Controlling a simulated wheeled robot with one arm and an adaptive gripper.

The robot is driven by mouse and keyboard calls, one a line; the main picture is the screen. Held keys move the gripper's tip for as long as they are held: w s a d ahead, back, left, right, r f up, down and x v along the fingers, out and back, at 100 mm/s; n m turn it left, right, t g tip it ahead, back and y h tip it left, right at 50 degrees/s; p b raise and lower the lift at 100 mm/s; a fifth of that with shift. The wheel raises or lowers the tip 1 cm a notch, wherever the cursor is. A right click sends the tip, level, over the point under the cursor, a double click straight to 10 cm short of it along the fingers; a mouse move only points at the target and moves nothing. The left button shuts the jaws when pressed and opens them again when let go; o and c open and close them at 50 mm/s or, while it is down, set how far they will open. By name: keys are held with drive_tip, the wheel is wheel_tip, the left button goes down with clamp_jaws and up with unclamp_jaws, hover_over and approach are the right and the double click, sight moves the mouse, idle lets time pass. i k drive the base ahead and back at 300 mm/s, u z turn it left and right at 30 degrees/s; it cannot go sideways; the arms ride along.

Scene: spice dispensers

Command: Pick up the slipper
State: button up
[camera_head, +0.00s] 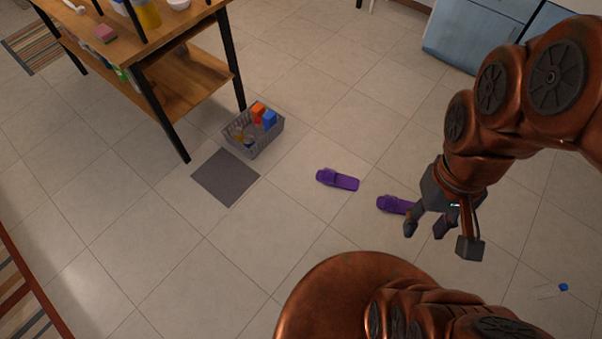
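Two purple slippers lie on the tiled floor. The left slipper (338,180) is in full view near the middle of the picture. The right slipper (392,204) is partly hidden behind my gripper, with its left end showing. My gripper (425,233) points downward in front of the right slipper, with its fingers spread apart. I see nothing held between the fingers. How high it is above the floor is hard to tell.
A wooden table (190,83) with black legs stands at upper left. A grey basket (262,139) with colourful items and a grey mat (226,177) lie beside it. A small blue-capped item (563,287) lies at lower right. Floor around the left slipper is clear.

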sight(327, 176)
drive_tip(key=z, duration=1.8)
drive_tip(key=i, duration=1.4)
drive_tip(key=u, duration=3.85)
